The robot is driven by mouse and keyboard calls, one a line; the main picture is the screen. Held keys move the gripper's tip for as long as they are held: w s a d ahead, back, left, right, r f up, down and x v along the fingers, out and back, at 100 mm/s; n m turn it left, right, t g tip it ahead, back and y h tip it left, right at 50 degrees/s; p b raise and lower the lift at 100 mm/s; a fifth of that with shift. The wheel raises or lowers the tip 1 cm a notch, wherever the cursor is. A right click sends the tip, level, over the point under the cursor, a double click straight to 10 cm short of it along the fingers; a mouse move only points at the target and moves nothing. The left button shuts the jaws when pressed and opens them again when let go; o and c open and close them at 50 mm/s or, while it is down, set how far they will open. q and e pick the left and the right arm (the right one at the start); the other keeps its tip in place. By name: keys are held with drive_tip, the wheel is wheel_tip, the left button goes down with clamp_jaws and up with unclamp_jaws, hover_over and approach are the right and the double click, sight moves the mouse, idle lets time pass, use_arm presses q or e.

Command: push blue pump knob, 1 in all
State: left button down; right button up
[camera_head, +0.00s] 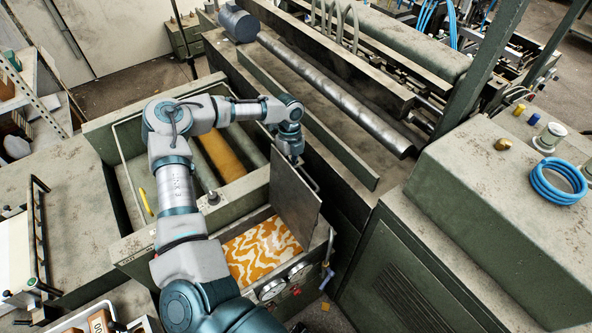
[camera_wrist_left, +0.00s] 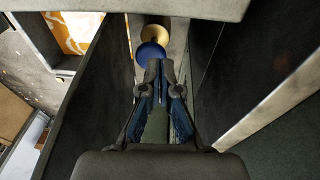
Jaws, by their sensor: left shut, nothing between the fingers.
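The blue knob (camera_wrist_left: 151,53) is round and shows just past my left gripper's fingertips in the left wrist view. A yellow round knob (camera_wrist_left: 156,33) sits right behind it. My right gripper is not in view.
The upright plate stands close beside my left gripper. An orange-and-white patterned sheet (camera_head: 262,247) lies in the feeder box. Gauges (camera_head: 272,289) sit on its front. A green machine cabinet (camera_head: 440,190) with a blue coiled hose (camera_head: 558,184) stands at right, leaving a narrow gap.

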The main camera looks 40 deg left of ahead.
use_arm(q)
wheel_tip(320, 180, up, 8)
drive_tip(key=a, duration=0.1)
drive_tip(key=shift+w+a+b, duration=0.2)
drive_tip(key=shift+b, duration=0.2)
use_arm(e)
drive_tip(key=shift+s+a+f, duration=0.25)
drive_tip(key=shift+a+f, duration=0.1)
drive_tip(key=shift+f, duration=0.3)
use_arm(q)
drive_tip(key=shift+d, duration=0.35)
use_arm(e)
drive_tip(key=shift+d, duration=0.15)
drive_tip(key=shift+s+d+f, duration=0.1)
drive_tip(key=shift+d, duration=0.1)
use_arm(q)
drive_tip(key=shift+a+f, duration=0.1)
drive_tip(key=shift+a, duration=0.2)
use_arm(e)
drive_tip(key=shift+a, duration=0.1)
use_arm(q)
drive_tip(key=shift+d, duration=0.2)
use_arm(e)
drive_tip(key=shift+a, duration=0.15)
